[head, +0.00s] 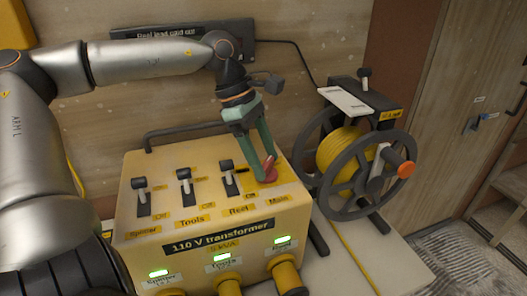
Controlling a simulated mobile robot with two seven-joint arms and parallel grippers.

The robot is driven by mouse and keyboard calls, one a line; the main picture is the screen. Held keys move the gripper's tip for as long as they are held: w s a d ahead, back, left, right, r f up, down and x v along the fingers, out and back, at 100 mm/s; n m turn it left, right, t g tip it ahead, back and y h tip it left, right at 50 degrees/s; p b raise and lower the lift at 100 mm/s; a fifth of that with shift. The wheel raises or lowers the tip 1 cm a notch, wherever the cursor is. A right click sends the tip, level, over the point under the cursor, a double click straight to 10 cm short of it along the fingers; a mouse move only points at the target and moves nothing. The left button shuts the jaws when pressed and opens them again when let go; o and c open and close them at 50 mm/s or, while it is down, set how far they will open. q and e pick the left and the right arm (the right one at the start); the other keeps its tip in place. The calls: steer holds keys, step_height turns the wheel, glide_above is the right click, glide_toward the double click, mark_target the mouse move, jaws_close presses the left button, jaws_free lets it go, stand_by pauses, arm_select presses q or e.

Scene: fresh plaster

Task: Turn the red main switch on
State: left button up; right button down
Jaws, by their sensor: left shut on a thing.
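The red main switch (266,176) is at the right end of the sloped top of the yellow 110 V transformer (140,251), above the label "Main". My left gripper (266,165) comes down from above with its green fingers and is shut on the red switch. The fingers partly hide the switch, so I cannot tell its exact setting. Three black levers stand in a row to its left: one (141,185) at the far left, one (184,177) above "Tools" and one (227,168) above "Reel". My right gripper is not in view.
Green lamps (222,257) are lit on the transformer's front, above yellow sockets. A black handle bar (185,128) rises behind the box. A cable reel (345,150) with yellow cable stands close on the right. A wooden wall (290,75) is behind.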

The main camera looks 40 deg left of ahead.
arm_select(q)
steer(key=shift+m, duration=0.5)
steer(key=o, duration=1.4)
steer(key=shift+c, duration=0.2)
steer(key=shift+r, duration=0.1)
steer(key=v, duration=1.2)
steer(key=shift+w+r, duration=0.15)
steer(key=shift+r, duration=0.05)
